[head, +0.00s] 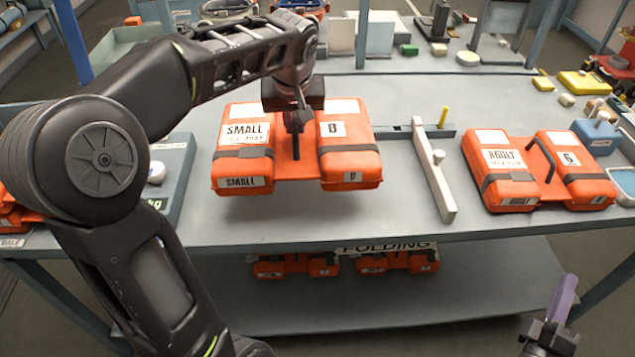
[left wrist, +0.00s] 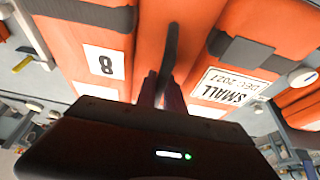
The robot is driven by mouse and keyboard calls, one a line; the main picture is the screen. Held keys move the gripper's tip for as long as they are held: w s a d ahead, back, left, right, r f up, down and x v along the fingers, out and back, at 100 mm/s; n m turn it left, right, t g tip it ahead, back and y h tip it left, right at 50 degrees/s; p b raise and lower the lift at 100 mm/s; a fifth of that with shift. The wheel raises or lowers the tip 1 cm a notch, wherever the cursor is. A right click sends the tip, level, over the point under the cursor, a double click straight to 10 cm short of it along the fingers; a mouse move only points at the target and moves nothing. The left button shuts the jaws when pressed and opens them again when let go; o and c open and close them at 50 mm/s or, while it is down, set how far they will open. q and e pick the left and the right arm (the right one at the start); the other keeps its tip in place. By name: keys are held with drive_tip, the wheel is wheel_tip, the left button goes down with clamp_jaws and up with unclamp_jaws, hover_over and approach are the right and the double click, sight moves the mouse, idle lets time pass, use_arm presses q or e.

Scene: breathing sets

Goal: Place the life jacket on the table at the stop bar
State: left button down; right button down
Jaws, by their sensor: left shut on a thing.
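An orange life jacket marked SMALL (head: 240,150) hangs in my left gripper (head: 297,128), which is shut on the dark handle strap between its two halves. A shadow below suggests it is slightly above the table (head: 330,218). The left wrist view shows the jacket (left wrist: 85,25) close up, with an 8 label, and the fingers (left wrist: 160,95) at the strap. The pale stop bar (head: 434,175) stands right of the jacket, apart from it. My right gripper (head: 552,325) is low at the right, in front of the table; its finger opening is unclear.
Another orange life jacket marked ADULT and 6 (head: 510,160) lies right of the bar. A scale (head: 172,170) is at the left, partly behind my arm. More orange jackets (head: 295,266) lie on the lower shelf. Small items crowd the table's back and right.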

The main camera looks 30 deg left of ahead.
sight(296, 142)
use_arm(q)
drive_tip(key=shift+s+r, duration=0.1)
drive_tip(key=shift+r, duration=0.05)
drive_tip(key=shift+f, duration=3.2)
drive_tip(key=shift+f+p, duration=0.35)
drive_tip(key=shift+f, duration=1.5)
drive_tip(key=shift+f, duration=0.2)
drive_tip(key=c, duration=1.5)
unclamp_jaws()
drive_tip(key=shift+o, duration=0.2)
drive_tip(key=shift+r, duration=0.1)
